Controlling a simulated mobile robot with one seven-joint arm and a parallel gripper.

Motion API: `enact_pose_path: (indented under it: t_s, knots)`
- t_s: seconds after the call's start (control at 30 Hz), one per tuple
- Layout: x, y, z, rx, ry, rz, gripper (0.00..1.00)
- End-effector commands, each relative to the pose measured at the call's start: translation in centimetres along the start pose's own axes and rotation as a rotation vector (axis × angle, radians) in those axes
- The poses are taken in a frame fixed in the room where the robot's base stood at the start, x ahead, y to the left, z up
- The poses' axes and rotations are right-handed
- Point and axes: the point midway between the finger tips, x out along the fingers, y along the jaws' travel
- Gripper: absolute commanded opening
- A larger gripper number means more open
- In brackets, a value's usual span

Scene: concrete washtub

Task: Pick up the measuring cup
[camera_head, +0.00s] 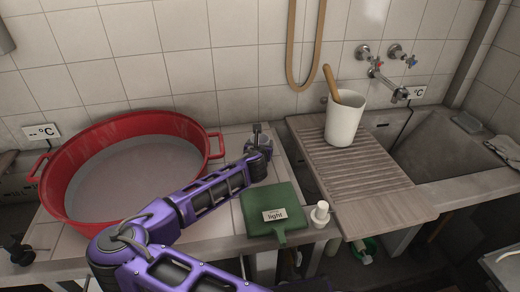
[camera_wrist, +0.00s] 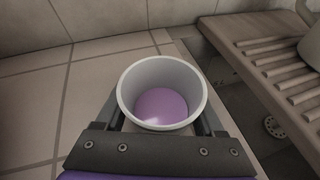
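In the wrist view a white, round, open-topped cup (camera_wrist: 126,97) with purple inside stands between the fingers of my gripper (camera_wrist: 162,115). I take it for the measuring cup, though no markings show. One finger lies on each side of it, close to the wall. Whether they press on it is hidden under the rim. In the head view my gripper (camera_head: 258,136) is at the back of the tiled counter, and I cannot make out this cup there.
A red basin (camera_head: 190,125) of greyish water stands left.

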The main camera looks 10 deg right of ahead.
Motion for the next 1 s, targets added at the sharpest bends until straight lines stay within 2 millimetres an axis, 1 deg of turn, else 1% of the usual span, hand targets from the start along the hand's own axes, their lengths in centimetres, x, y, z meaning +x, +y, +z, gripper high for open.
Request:
enact_pose_path:
  t_s: [0.03,0.17,0.2,0.27,0.47,0.57,0.67,0.8,0.9,1.0]
  knots:
    - [0.0,0.0,0.0,0.0,0.0,0.0,0.53]
    - [0.0,0.0,0.0,0.0,0.0,0.0,0.3]
    - [0.0,0.0,0.0,0.0,0.0,0.0,0.23]
    - [0.0,0.0,0.0,0.0,0.0,0.0,0.12]
    - [0.0,0.0,0.1,0.001,0.0,0.0,0.12]
    - [-0.3,0.1,0.7,0.002,-0.001,0.001,0.12]
    - [-0.9,0.2,2.2,0.004,-0.002,0.001,0.12]
    - [-2.0,0.4,5.0,0.004,-0.002,0.001,0.12]
    - [-2.8,0.6,6.7,0.004,-0.001,0.002,0.12]
    - [-3.3,0.7,8.1,0.003,-0.002,0.002,0.12]
